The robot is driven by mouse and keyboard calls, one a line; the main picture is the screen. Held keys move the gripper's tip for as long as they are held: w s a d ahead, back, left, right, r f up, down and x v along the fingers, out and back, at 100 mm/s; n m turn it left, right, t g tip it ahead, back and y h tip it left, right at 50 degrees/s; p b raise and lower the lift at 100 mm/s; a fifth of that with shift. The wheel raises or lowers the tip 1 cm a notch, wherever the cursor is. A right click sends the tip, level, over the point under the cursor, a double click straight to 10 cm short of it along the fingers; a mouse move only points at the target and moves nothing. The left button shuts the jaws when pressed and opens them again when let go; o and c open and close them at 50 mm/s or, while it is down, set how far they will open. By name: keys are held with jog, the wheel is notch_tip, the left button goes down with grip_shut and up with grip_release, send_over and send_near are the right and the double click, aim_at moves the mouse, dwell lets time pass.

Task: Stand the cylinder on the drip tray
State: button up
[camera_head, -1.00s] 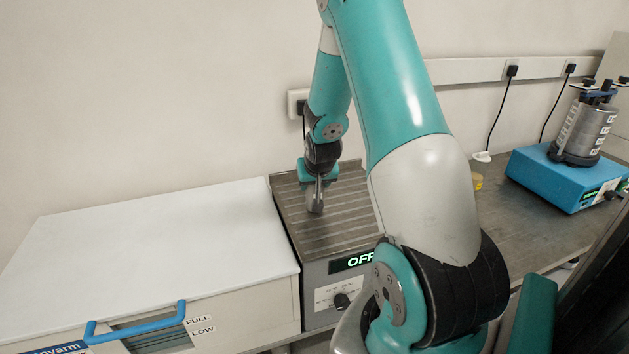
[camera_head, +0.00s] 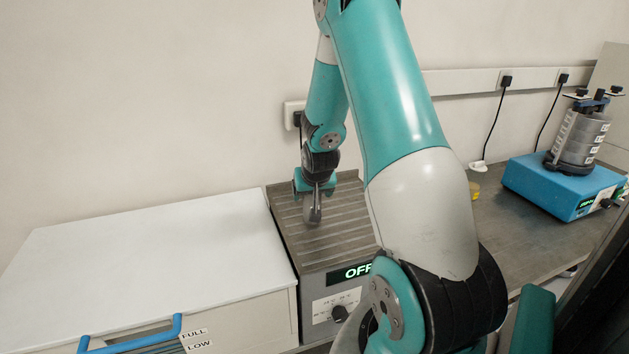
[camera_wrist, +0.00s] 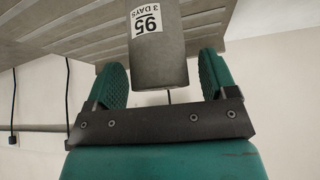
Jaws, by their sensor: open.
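The grey cylinder (camera_head: 313,213) stands on the ribbed metal top of the unit with the OFF display; I take this grooved surface to be the drip tray (camera_head: 345,225). In the wrist view the cylinder (camera_wrist: 158,55) carries a white label reading 95, 3 DAYS. My gripper (camera_head: 314,187) is at the cylinder's upper part. Its two green fingers stand apart on either side of the cylinder, with visible gaps in the wrist view (camera_wrist: 160,78). The cylinder's foot is small in the head view, and its contact with the ribs is hard to see.
A white-lidded box (camera_head: 140,255) with a blue handle adjoins the ribbed unit on the left. A blue shaker (camera_head: 560,185) with a sieve stack stands at the right. A small yellow item (camera_head: 474,191) is near the wall. My arm covers part of the bench.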

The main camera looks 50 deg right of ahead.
jog(key=b+v, duration=0.2)
jog(key=v, duration=0.9)
jog(key=s+a+r+n+y, duration=0.1)
jog(key=a+r+n+y, duration=0.15)
jog(key=a, duration=0.85)
jog(key=a+r+n+y, duration=0.1)
jog(key=a+n+y, duration=0.25)
jog(key=a, duration=0.85)
jog(key=s+a+r+n+g+y, duration=0.1)
jog(key=s+a+n+g, duration=0.1)
jog(key=s+a+n, duration=0.2)
jog(key=s+a+r+n+g+y, duration=0.1)
jog(key=s+a+n, duration=0.4)
jog(key=s+a, duration=0.5)
jog(key=shift+s+a+r+g, duration=0.3)
jog(key=shift+s+r+g, duration=0.3)
jog(key=shift+r+g, duration=0.3)
jog(key=shift+f, duration=0.1)
